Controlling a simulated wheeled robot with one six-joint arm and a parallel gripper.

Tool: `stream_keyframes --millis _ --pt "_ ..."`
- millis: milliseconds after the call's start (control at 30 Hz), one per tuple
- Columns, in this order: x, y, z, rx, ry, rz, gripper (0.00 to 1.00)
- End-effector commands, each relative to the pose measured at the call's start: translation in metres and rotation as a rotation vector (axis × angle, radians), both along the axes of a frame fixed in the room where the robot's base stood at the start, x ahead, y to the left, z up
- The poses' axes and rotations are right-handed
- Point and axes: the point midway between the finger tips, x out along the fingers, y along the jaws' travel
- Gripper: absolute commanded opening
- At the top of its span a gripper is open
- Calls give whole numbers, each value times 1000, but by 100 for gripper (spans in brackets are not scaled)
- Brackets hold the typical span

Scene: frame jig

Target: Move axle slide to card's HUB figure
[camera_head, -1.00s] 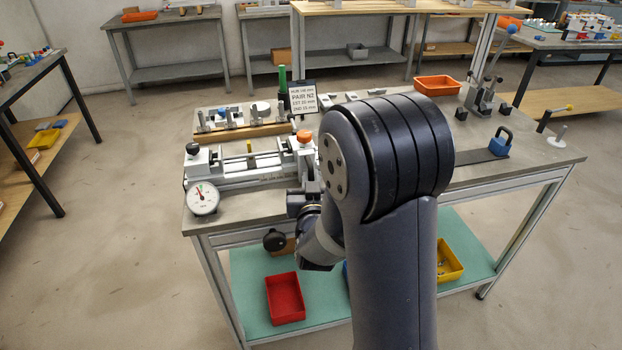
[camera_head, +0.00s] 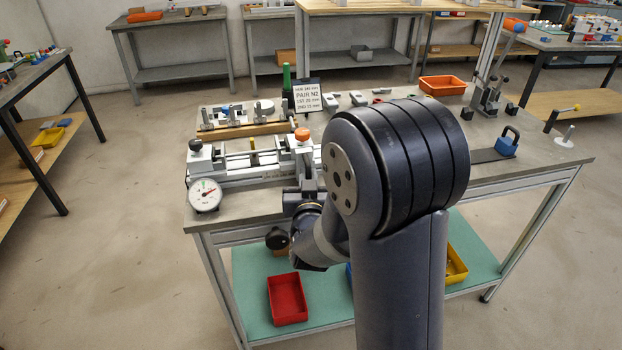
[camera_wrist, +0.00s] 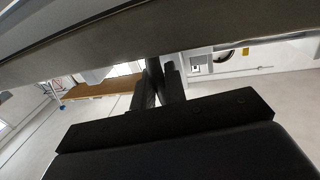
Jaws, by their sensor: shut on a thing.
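The axle slide (camera_head: 303,155) is a pale block with an orange knob on top, at the right part of the rail jig (camera_head: 245,183) on the bench. My gripper (camera_head: 302,192) is at the slide's near side, low in front of the rails, partly hidden by my own arm. In the wrist view my gripper (camera_wrist: 157,88) is shut on a dark upright piece, which seems to be the slide's handle. The card (camera_head: 307,97) stands behind the jig; its top line starts with HUB, but its figure is too small to read surely.
A round dial (camera_head: 204,194) sits at the jig's left front. A wooden-edged rack (camera_head: 245,130) with posts lies behind the rails. An orange tray (camera_head: 442,86) and a blue padlock-shaped weight (camera_head: 508,143) are farther right. A red bin (camera_head: 287,298) is on the lower shelf.

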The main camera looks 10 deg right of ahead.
Motion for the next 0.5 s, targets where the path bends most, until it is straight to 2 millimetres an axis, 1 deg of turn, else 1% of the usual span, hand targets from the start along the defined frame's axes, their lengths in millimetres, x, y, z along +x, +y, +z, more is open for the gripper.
stream_keyframes --millis 33,233,500 --pt "0 1 1 0 -1 2 13" --pt "0 0 0 0 0 1 30" --pt "-1 0 0 0 1 1 30"
